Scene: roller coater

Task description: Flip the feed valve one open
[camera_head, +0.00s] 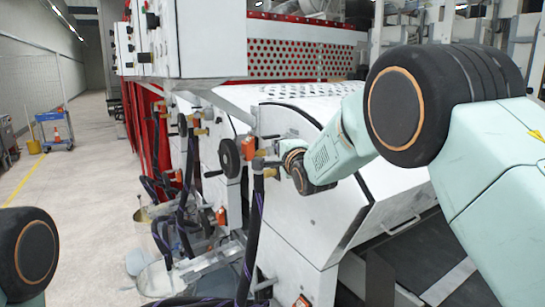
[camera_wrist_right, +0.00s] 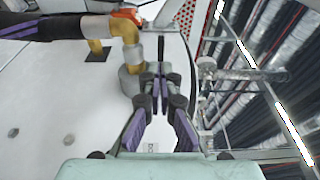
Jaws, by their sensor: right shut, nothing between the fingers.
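A feed valve with brass fittings (camera_head: 270,172) and a small orange-red part (camera_head: 261,153) sits on the near side of the white machine in the head view. In the right wrist view its brass elbow (camera_wrist_right: 129,38) and grey round body (camera_wrist_right: 131,78) show left of the fingers, with orange-red (camera_wrist_right: 127,14) at the top edge. My right gripper (camera_wrist_right: 157,72) is shut and empty, its fingertips close beside the grey body; I cannot tell whether they touch. In the head view the gripper (camera_head: 278,150) is small and partly hidden by its wrist. My left gripper is out of view.
A dark handwheel (camera_head: 230,158) stands left of the valve. A black and purple hose (camera_head: 252,235) hangs below the fittings. Other valves and hoses line the machine farther back. Buckets (camera_head: 160,278) stand on the floor; the aisle (camera_head: 90,190) at left is open.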

